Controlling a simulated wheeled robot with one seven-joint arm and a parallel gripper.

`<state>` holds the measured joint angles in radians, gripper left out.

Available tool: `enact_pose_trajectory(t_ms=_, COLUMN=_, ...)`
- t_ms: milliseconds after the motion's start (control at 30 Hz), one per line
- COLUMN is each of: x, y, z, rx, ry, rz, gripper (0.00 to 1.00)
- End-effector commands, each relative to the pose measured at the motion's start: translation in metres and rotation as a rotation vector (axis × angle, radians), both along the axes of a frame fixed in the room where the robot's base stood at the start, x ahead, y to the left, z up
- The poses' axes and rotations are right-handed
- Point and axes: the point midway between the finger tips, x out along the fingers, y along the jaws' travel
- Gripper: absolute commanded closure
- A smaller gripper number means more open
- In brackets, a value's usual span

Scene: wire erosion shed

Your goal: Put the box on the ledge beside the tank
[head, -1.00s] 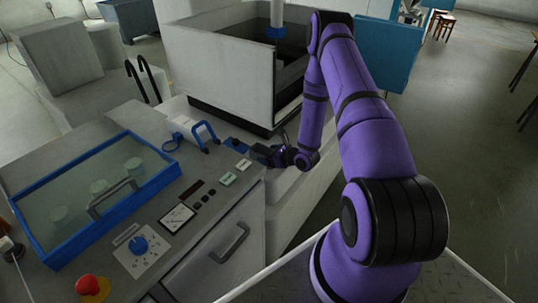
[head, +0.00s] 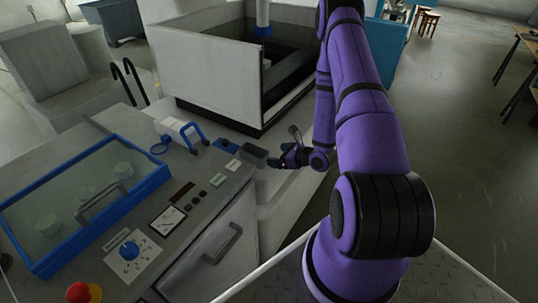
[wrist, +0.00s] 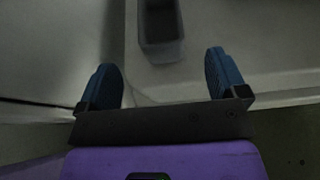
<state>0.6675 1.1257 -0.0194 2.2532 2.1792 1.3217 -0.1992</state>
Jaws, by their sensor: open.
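The box (head: 254,156) is small, dark grey and seems open at the top. It rests on the pale ledge (head: 283,180) in front of the tank (head: 215,65), close to the right end of the control panel. The wrist view shows the box (wrist: 162,48) standing on a light surface beyond my fingers. My gripper (head: 280,160) is just right of the box in the head view. In the wrist view my gripper (wrist: 165,82) has its two blue fingers wide apart and nothing between them. The box is apart from the fingers.
Left of the box are labels and a blue-handled container (head: 180,130) on the panel. A blue-framed glass-lidded case (head: 150,185) and a red button (head: 82,292) are further left. The tank wall stands behind the ledge. Open floor lies to the right.

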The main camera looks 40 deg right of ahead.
Motion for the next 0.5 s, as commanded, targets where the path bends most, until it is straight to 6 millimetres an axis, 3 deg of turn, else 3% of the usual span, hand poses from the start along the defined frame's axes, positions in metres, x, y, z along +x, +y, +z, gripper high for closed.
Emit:
enact_pose_trajectory(t_ms=200, x=-0.015, y=-0.006, z=0.007, rx=0.001, ry=-0.001, rz=0.0, gripper=0.09)
enact_pose_trajectory(t_ms=367, x=-0.015, y=-0.004, z=0.013, rx=-0.002, ry=-0.007, rz=0.015, gripper=0.09)
enact_pose_trajectory(t_ms=500, x=-0.002, y=0.01, z=0.045, rx=-0.025, ry=-0.048, rz=0.112, gripper=0.09)
